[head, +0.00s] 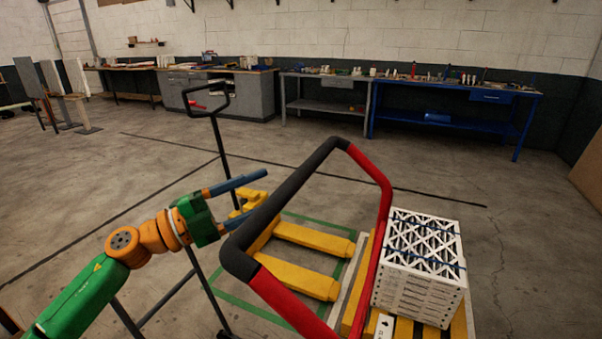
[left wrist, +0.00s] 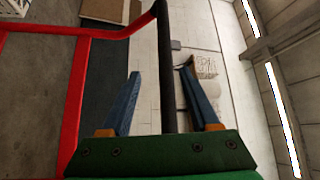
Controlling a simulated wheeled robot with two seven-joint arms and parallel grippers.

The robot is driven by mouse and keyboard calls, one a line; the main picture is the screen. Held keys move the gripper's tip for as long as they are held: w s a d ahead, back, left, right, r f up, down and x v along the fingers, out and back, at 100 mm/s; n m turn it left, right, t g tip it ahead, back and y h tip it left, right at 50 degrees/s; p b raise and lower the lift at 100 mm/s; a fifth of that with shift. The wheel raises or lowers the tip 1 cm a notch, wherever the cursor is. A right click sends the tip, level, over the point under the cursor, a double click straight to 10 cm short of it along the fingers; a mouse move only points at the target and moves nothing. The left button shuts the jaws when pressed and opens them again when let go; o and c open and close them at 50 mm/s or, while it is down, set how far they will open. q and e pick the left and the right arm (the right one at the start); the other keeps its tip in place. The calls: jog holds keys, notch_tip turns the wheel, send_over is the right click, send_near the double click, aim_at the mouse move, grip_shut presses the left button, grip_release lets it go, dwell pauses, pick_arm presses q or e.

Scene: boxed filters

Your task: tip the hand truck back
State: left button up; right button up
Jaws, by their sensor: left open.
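The hand truck has a red tube frame (head: 378,190) and a black grip bar (head: 285,195) across its top. A stack of white boxed filters (head: 420,265) with dark blue straps stands beside the frame at right. My left gripper (head: 256,194) is open at the left side of the black bar. In the left wrist view, the bar (left wrist: 167,70) runs between the two blue fingers (left wrist: 161,72), with the red frame (left wrist: 75,105) to the left. I cannot tell how deep between the fingers the bar sits. The truck's lower part is mostly hidden. My right gripper is not in view.
A yellow pallet jack (head: 315,240) with a black handle (head: 209,97) stands behind the truck, by green floor lines. Slatted yellow boards (head: 458,318) lie under the filters. Workbenches (head: 445,88) line the back wall.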

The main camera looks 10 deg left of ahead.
aim_at(299, 179)
pick_arm(q)
jog(key=d+r+p, duration=0.1)
jog(key=d, duration=0.1)
jog(key=w+d+r+m+g+p, duration=0.1)
jog(key=d, duration=0.1)
jog(key=d+r+m+g+p, duration=0.1)
jog(key=d+p, duration=0.1)
jog(key=d, duration=0.1)
jog(key=shift+w+r+h, duration=0.1)
jog(key=shift+w+h, duration=0.25)
jog(key=shift+h, duration=0.05)
jog(key=shift+d, duration=0.2)
jog(key=shift+a, duration=0.15)
grip_shut()
dwell(0.6)
